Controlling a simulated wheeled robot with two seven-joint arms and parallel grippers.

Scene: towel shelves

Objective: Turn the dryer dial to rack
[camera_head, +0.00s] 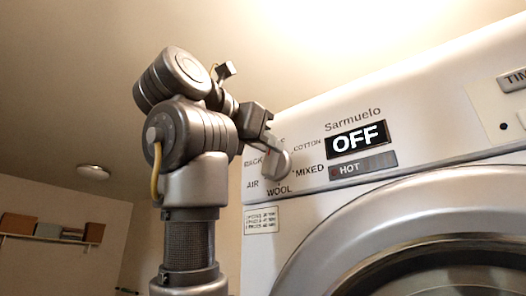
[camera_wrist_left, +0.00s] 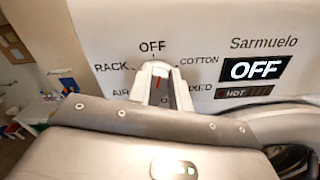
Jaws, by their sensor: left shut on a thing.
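The dryer dial (camera_head: 277,164) is a round grey knob on the white control panel, ringed by the words RACK, AIR, WOOL, MIXED and COTTON. My left gripper (camera_head: 268,145) is shut on the dial and partly covers it. In the left wrist view the dial (camera_wrist_left: 158,88) sits between the fingers (camera_wrist_left: 160,92), with a red mark pointing roughly up, near OFF. There RACK (camera_wrist_left: 111,67) is at the dial's upper left, and WOOL is hidden by the gripper. The display (camera_head: 357,139) reads OFF. My right gripper is not in view.
The dryer's round door (camera_head: 330,234) bulges below the panel. A HOT indicator (camera_head: 363,167) sits under the display, and a time button (camera_head: 514,80) is at the right. A wall shelf (camera_head: 45,239) with boxes is far left. Open room lies left of the dryer.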

